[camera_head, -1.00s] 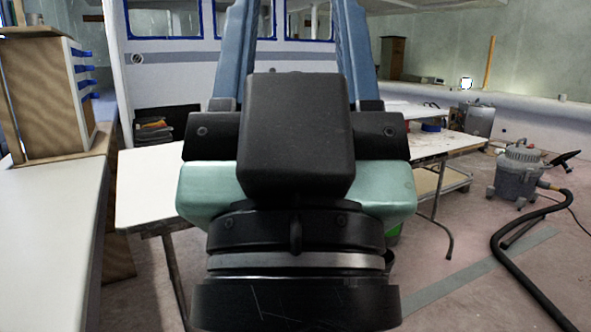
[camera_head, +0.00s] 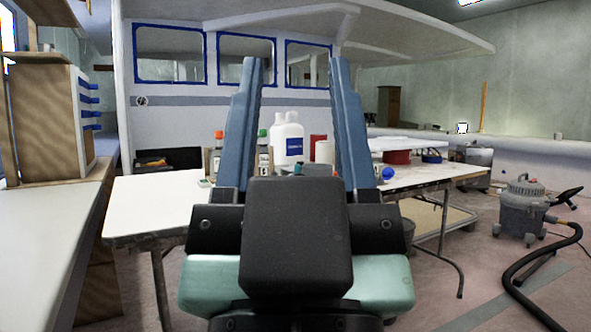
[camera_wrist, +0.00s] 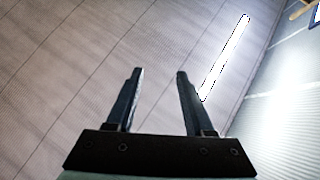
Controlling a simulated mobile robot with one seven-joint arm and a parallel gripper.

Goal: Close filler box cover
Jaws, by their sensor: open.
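My gripper (camera_head: 294,75) is raised in front of the body camera, its two blue fingers pointing up and wide apart with nothing between them. In the wrist view my gripper (camera_wrist: 158,72) is also open and empty, facing a panelled ceiling. No filler box or cover can be made out for sure in either view. Part of the work table behind the gripper is hidden by it.
A white work table (camera_head: 150,204) stands ahead, with a white jug (camera_head: 288,141), several bottles and a red roll (camera_head: 397,157) on it. A counter (camera_head: 50,230) runs along the left. A vacuum (camera_head: 521,208) with a hose stands on the floor at right.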

